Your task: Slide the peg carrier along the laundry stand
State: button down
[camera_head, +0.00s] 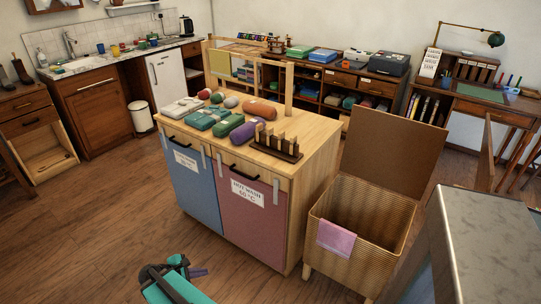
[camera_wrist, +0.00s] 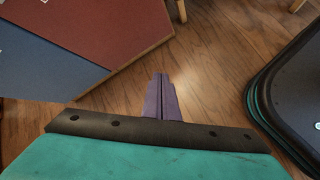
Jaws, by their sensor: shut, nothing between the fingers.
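The laundry stand (camera_head: 318,128) is a light wooden cabinet with a blue and a dark red front, in the middle of the camera_head view. The peg carrier (camera_head: 284,154), a dark brown base with several upright wooden pieces, stands on its top near the front right corner. My gripper (camera_head: 200,272) is low in front of the stand, above the floor, well apart from the carrier. In the wrist view its purple fingers (camera_wrist: 161,100) are together and empty, pointing at the floor. The stand's red front (camera_wrist: 105,35) fills the upper left there; the carrier is out of that view.
Several rolled and folded cloths (camera_head: 221,118) lie on the stand left of the carrier. A wicker hamper (camera_head: 345,250) with raised lid and pink cloth (camera_head: 336,238) stands at the right. A grey-topped unit (camera_head: 490,240) is at far right. Floor (camera_head: 110,220) at left is clear.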

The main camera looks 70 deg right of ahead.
aim_at(275, 142)
jog(key=s+d+r+n+h, duration=0.2)
jog(key=d+r+h, duration=0.1)
jog(key=d+r, duration=0.7)
jog(key=s+d+r+n+g+h, duration=0.1)
jog(key=s+d+r+n+h, duration=0.2)
jog(key=d+r, duration=0.8)
jog(key=s+d+r+n+h+p, duration=0.1)
jog(key=s+d+r+n+h, duration=0.1)
jog(key=d+r, duration=0.8)
notch_tip(275, 142, up, 2)
jog(key=shift+s+d+n+g+h, duration=0.3)
jog(key=shift+n+g+h, duration=0.1)
jog(key=shift+n+h, duration=0.25)
jog(key=shift+p+x, duration=1.65)
jog(key=shift+x, duration=5.3)
jog(key=shift+d, duration=0.1)
